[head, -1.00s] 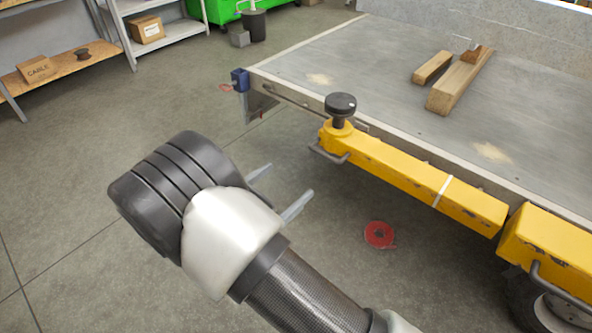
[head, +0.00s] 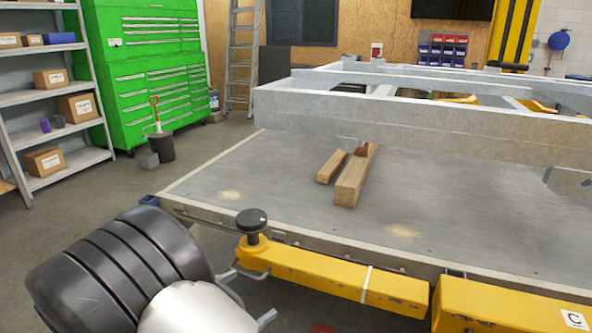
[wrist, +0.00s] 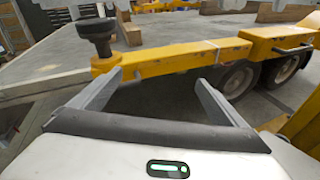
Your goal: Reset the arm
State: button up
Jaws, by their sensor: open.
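My gripper (head: 250,296) is at the lower left of the head view, in front of the trailer's near edge. Its two grey fingers are spread apart with nothing between them. In the wrist view my gripper (wrist: 160,80) also shows open, with the yellow beam (wrist: 180,61) and its black knob (wrist: 97,35) beyond the fingertips. The yellow beam also shows in the head view (head: 320,272), along the edge of the trailer bed (head: 270,190). The rest of my arm is mostly cut off by the bottom of the head view.
Wooden blocks (head: 352,180) lie on the trailer bed. A green tool cabinet (head: 155,85) and shelves (head: 40,90) stand at the left. A red disc (head: 322,328) on the floor is partly cut off.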

jog(key=d+r+m+g, duration=0.6)
jog(key=d+m, duration=0.1)
jog(key=d, duration=0.5)
jog(key=s+d+r+m+g+y, duration=0.2)
jog(key=s+d+r+m+y, duration=0.1)
jog(key=s+d+m, duration=0.3)
jog(key=s+d+r+m+g+y, duration=0.25)
jog(key=s+d+r+m, duration=0.2)
jog(key=d, duration=0.35)
jog(key=s+d+r+m+t+y, duration=0.1)
jog(key=s+r+m+t+y, duration=0.35)
jog(key=m, duration=0.35)
notch_tip(320, 180, up, 22)
jog(key=p, duration=2.2)
jog(key=shift+s+f+m+g, duration=0.15)
jog(key=shift+s+m+g, duration=0.15)
jog(key=shift+s+m, duration=0.05)
jog(key=shift+c, duration=0.4)
